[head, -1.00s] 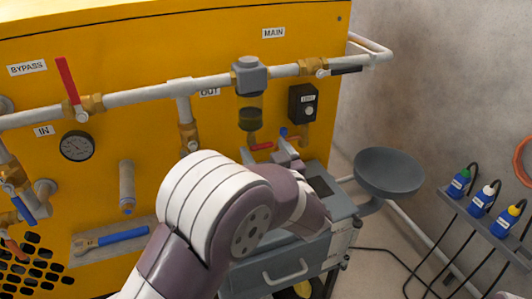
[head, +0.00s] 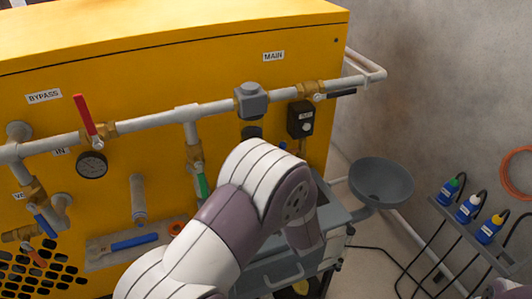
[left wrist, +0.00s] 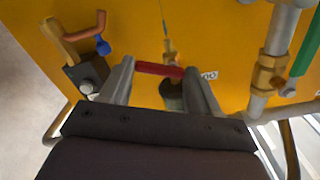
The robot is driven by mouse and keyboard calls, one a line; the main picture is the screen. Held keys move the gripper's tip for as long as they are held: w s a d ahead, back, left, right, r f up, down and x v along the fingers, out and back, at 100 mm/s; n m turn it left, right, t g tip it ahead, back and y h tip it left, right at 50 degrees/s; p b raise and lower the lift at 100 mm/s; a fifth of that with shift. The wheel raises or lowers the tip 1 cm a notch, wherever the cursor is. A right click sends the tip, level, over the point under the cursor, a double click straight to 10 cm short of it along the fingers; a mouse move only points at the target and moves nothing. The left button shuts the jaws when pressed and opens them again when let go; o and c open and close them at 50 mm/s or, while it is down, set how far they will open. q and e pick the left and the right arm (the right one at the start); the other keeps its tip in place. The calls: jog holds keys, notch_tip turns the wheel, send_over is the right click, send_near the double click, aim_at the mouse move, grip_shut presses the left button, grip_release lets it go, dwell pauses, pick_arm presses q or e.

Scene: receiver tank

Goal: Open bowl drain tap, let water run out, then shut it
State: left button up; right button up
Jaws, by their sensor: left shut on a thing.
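The drain tap shows in the left wrist view as a brass body (left wrist: 170,52) with a red lever (left wrist: 152,69). My left gripper (left wrist: 160,71) has one finger at each end of this lever and is shut on it. A thin pale blue-green line (left wrist: 163,18), apparently water, runs from the tap's outlet; this view looks upside down. The dark bowl (left wrist: 172,96) shows partly between the fingers. In the head view only the bowl's upper part (head: 252,132) shows under its grey head (head: 251,99); my left arm hides the tap and gripper. My right gripper is not in view.
A black box (head: 301,118) sits right of the bowl. A pipe with a green lever (head: 202,185) is to its left. A grey cart (head: 332,212) stands below, and a grey basin (head: 381,182) is farther right. A blue-handled wrench (head: 132,242) lies on a shelf.

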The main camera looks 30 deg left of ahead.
pick_arm(q)
jog(key=shift+s+a+f+m+p, duration=0.1)
jog(key=shift+s+f+m+p, duration=0.1)
jog(key=shift+m+p, duration=1.8)
jog(key=shift+s+a+f+m+p, duration=0.15)
jog(key=shift+m+p, duration=1.45)
jog(key=shift+p, duration=0.8)
jog(key=shift+w+d, duration=0.1)
